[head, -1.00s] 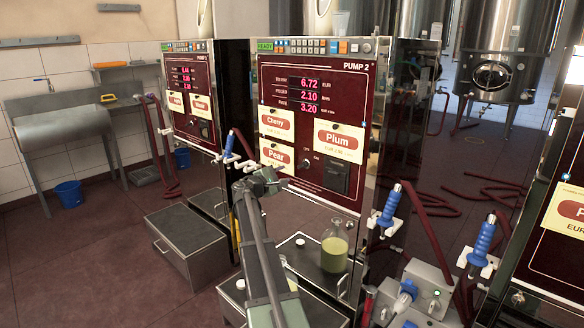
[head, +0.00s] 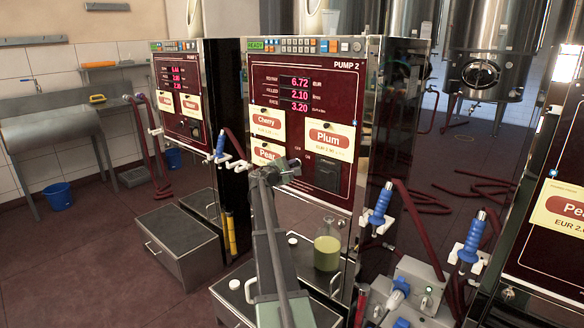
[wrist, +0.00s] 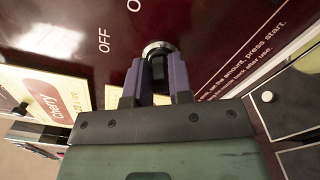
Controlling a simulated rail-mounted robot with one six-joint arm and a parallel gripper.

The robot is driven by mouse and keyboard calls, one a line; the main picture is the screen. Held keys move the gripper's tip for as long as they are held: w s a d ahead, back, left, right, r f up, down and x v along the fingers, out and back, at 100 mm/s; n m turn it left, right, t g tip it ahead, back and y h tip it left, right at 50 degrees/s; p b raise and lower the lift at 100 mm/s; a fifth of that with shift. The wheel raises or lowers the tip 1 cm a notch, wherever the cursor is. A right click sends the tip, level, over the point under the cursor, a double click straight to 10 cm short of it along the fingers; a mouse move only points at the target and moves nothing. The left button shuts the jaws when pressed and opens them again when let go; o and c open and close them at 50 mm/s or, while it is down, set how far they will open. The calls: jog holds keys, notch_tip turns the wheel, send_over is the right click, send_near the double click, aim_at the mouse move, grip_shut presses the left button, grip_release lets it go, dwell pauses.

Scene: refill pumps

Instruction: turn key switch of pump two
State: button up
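Pump two (head: 335,64) stands in the middle of the head view, with a dark red panel, lit readings and fruit cards. Its key switch (wrist: 156,48) shows in the wrist view as a metal ring with a black key in it, near the word OFF. My gripper (wrist: 158,72) has one purple finger on each side of the key. I cannot tell whether the fingers press on it.
A dark square unit (head: 328,174) sits on the panel right of my gripper. A flask of yellow-green liquid (head: 327,253) stands below. Blue-handled nozzles (head: 380,205) and red hoses are at the right. Pump one (head: 183,95) stands at the left.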

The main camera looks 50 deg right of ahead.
grip_shut()
jog(key=shift+n, duration=0.4)
jog(key=n, duration=0.5)
jog(key=shift+w+r, duration=0.1)
jog(key=n, duration=0.6)
jog(key=shift+w, duration=0.1)
dwell(0.3)
jog(key=shift+o, duration=2)
grip_release()
jog(key=shift+a, duration=0.1)
